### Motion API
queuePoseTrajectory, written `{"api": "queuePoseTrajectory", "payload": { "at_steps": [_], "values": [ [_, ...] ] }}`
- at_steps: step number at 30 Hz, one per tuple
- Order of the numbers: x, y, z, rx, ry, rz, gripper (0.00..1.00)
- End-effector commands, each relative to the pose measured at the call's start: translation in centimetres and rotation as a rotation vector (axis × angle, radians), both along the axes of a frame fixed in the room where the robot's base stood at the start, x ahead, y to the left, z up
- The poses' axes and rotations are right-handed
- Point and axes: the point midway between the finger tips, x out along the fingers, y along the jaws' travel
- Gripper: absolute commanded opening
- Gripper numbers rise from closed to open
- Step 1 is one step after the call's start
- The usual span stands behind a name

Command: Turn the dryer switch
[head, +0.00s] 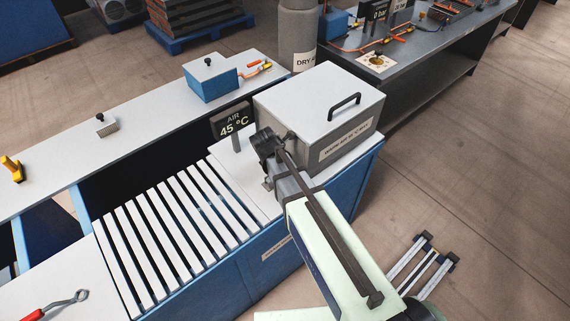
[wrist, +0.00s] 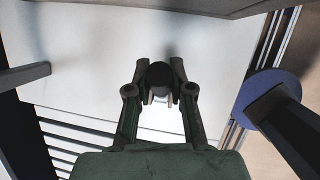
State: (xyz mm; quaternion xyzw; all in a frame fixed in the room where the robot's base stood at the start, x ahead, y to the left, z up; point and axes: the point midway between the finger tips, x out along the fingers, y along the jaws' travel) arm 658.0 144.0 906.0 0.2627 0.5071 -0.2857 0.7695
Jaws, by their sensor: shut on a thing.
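The dryer is a grey-white box (head: 318,105) with a black handle on its lid and a warm-air label on its front, at the right end of the blue bench. My gripper (head: 268,145) is at the dryer's front left corner. In the wrist view its two fingers (wrist: 160,88) are shut on a dark round knob (wrist: 159,74), which looks like the dryer switch. The pale surface lies behind the knob. In the head view the knob is hidden by my gripper, and its turn angle cannot be told.
A display reading AIR 45 °C (head: 232,122) stands just left of the dryer. White slats (head: 170,235) lie left of my gripper. A blue box with a black knob (head: 210,80) sits on the back shelf. A grey cylinder (head: 298,35) stands behind the dryer.

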Motion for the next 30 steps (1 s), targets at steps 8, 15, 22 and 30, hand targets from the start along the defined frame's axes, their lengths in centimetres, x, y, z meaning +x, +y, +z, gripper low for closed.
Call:
{"api": "queuePoseTrajectory", "payload": {
  "at_steps": [8,15,22,30],
  "values": [
    [0.0,0.1,-0.1,0.005,0.005,0.001,0.0],
    [0.0,0.1,-0.1,0.004,0.005,-0.001,0.47],
    [0.0,0.1,-0.1,0.004,0.003,0.001,0.47],
    [-0.6,0.4,1.6,0.004,0.001,0.001,0.47]
  ]
}}
